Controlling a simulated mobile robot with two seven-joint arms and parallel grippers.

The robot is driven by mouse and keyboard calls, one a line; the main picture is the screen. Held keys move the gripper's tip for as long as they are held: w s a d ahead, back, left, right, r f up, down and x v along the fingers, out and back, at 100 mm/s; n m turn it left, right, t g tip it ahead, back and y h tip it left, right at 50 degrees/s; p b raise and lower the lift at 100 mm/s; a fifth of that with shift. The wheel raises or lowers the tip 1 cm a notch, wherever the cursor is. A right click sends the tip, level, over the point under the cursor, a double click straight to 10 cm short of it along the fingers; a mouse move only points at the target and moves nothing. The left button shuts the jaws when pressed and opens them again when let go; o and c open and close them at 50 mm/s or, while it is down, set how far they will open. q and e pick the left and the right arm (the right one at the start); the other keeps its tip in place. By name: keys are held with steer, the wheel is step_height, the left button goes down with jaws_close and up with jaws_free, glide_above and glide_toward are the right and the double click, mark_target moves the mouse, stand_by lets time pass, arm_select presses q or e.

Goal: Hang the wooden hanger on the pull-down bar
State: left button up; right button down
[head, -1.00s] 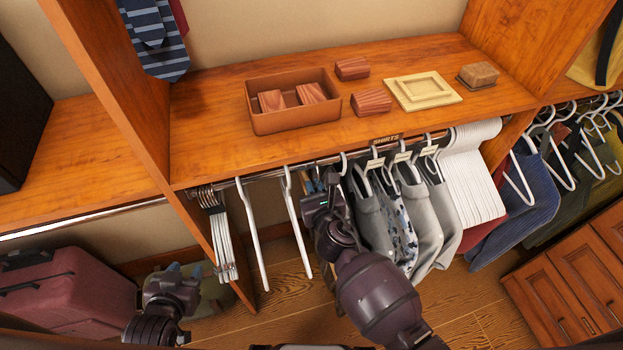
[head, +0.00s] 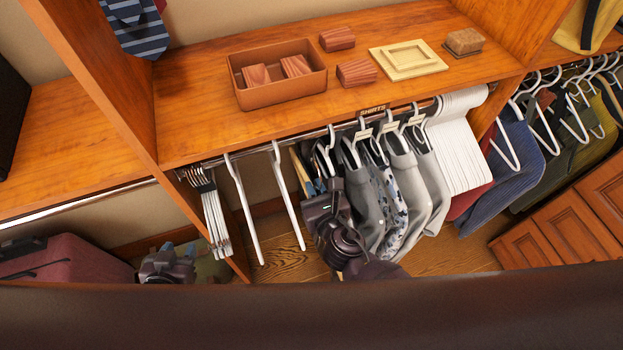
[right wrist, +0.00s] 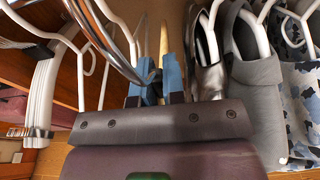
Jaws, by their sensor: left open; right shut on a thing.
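The metal bar (head: 235,157) runs under the front edge of the wooden shelf and carries white hangers and shirts. My right gripper (head: 315,188) is just below the bar, between the empty white hangers and the grey shirts. In the right wrist view its blue fingertips (right wrist: 160,82) are shut on the wooden hanger (right wrist: 147,72), a narrow tan piece. The hanger also shows as a tan strip in the head view (head: 300,168). Its hook is hidden, so I cannot tell whether it touches the bar. My left gripper (head: 185,250) is low at the left, open, away from the bar.
Grey and patterned shirts (head: 368,200) hang close to the right of my right gripper. White hangers (head: 285,195) hang to its left. The shelf above holds a brown tray (head: 270,98) and wooden blocks (head: 357,72). A dark band crosses the bottom of the head view.

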steer(key=shift+f+b+v, duration=0.15)
steer(key=shift+f+v, duration=0.1)
steer(key=shift+v, duration=0.95)
steer(key=shift+f+b+v, duration=0.1)
steer(key=shift+f+v, duration=0.15)
steer(key=shift+v, duration=1)
steer(key=shift+f+b+v, duration=0.15)
steer(key=shift+f+v, duration=0.1)
steer(key=shift+v, duration=0.95)
steer(key=shift+f+b+v, duration=0.15)
steer(key=shift+b+v, duration=0.05)
steer(key=shift+v, duration=0.55)
steer(key=shift+f+b+v, duration=0.15)
steer(key=shift+v, duration=0.6)
steer(key=shift+f+b+v, duration=0.15)
steer(key=shift+b+v, duration=0.05)
steer(key=shift+v, duration=0.45)
steer(key=shift+f+b+v, duration=0.15)
steer(key=shift+b+v, duration=0.05)
steer(key=shift+v, duration=0.5)
